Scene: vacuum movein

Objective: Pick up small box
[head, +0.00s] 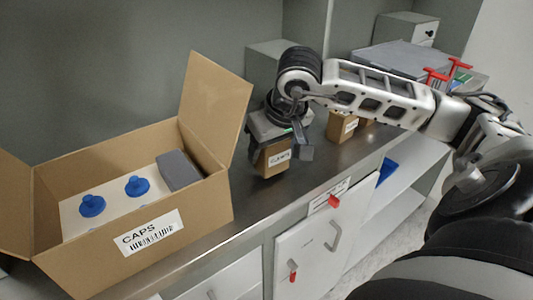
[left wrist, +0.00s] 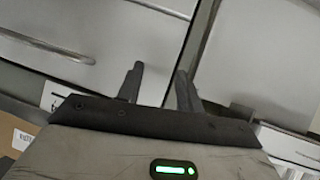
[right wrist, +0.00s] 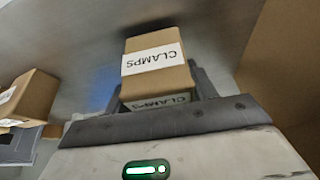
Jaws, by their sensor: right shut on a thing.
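A small brown cardboard box (head: 274,165) with a white label is at my right gripper (head: 283,150), over the metal counter beside the large open carton. In the right wrist view the box (right wrist: 156,82) reads "CLAMPS" and sits between the fingers of my right gripper (right wrist: 157,92), which is shut on it. I cannot tell whether its underside touches the counter. My left gripper (left wrist: 160,85) shows only in the left wrist view. Its two fingers are apart with nothing between them, in front of grey drawer fronts.
The open carton (head: 180,238) labelled "CAPS" stands at the left, with blue knobbed caps (head: 137,186) and a grey block (head: 180,170) inside. Its right flap (head: 217,105) rises near my right gripper. Another small box (head: 341,126) stands behind on the counter (head: 262,205).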

